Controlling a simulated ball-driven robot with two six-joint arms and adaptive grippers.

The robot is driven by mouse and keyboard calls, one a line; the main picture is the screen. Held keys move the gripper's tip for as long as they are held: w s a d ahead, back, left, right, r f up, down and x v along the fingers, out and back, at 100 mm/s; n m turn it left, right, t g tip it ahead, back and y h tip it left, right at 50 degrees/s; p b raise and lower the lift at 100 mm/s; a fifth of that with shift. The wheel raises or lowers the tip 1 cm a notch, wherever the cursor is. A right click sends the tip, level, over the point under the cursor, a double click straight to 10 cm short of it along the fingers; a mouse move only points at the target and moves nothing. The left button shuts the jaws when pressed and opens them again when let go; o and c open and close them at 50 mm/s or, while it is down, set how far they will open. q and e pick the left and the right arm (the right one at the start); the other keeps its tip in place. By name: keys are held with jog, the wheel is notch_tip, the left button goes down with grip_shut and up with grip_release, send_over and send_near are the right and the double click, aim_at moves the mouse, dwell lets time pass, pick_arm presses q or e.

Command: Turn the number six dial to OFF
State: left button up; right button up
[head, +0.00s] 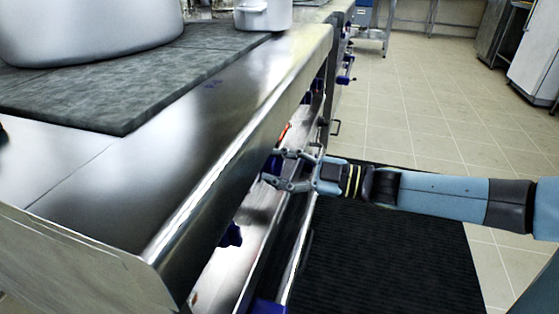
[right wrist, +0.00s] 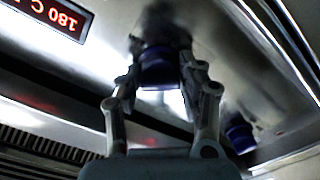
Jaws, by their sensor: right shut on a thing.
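My right gripper (head: 272,168) reaches in from the right to the front panel under the steel counter edge. In the right wrist view its fingers (right wrist: 165,75) are closed around the sides of a blue dial (right wrist: 160,60). Only a small part of this dial shows in the head view, behind the fingers. No number or OFF mark on it can be read, so I cannot tell its setting or whether it is number six. My left gripper is not in view.
Another blue dial (head: 232,235) is nearer on the panel; a neighbouring dial (right wrist: 240,138) shows in the right wrist view. A lit display (right wrist: 55,15) reads 180 C, upside down. A large pot (head: 90,30) stands on the dark cooktop (head: 130,95). A black mat (head: 390,255) lies on the floor.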

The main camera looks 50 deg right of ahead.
jog(key=n, duration=0.2)
jog(key=shift+n+p, duration=0.3)
jog(key=shift+n, duration=0.1)
jog(key=n, duration=0.2)
jog(key=shift+n, duration=0.4)
jog(key=shift+f+n+p, duration=0.1)
jog(key=shift+n+p, duration=0.3)
jog(key=shift+n, duration=0.8)
jog(key=shift+s+n, duration=0.1)
jog(key=shift+n, duration=0.8)
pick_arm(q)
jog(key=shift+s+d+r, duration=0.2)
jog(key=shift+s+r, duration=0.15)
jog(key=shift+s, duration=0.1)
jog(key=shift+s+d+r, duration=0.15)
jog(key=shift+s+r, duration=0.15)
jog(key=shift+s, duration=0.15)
pick_arm(e)
jog(key=shift+n, duration=0.3)
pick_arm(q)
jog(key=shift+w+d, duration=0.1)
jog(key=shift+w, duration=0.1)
pick_arm(e)
jog(key=o, duration=0.8)
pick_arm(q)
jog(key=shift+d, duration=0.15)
pick_arm(e)
jog(key=o, duration=0.3)
